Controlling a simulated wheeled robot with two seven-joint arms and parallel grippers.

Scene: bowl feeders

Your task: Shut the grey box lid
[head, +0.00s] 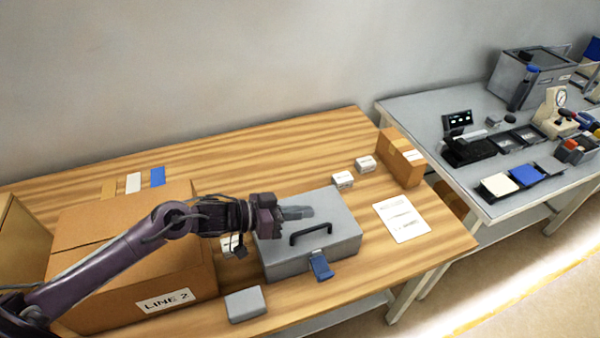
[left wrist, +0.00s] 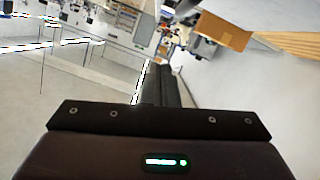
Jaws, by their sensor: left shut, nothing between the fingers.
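The grey box (head: 340,250) stands on the wooden table. Its lid (head: 335,215) lies down over the box, with a black handle (head: 310,232) on top. I cannot tell whether a thin gap is left under the lid. A blue latch (head: 320,266) hangs at the front, tilted outward from the box. My left gripper (head: 312,212) is shut and empty, over the back left part of the lid behind the handle. I cannot tell whether its fingers touch the lid. The left wrist view shows the shut dark fingers (left wrist: 160,85) pointing away from the box. My right gripper is not in view.
A large cardboard box (head: 130,255) labelled LINE 2 stands left, under my left arm. A smaller grey block (head: 245,304) lies front left. White small boxes (head: 343,180), a brown carton (head: 401,157) and a paper sheet (head: 401,218) lie right. A grey side table (head: 430,112) holds equipment.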

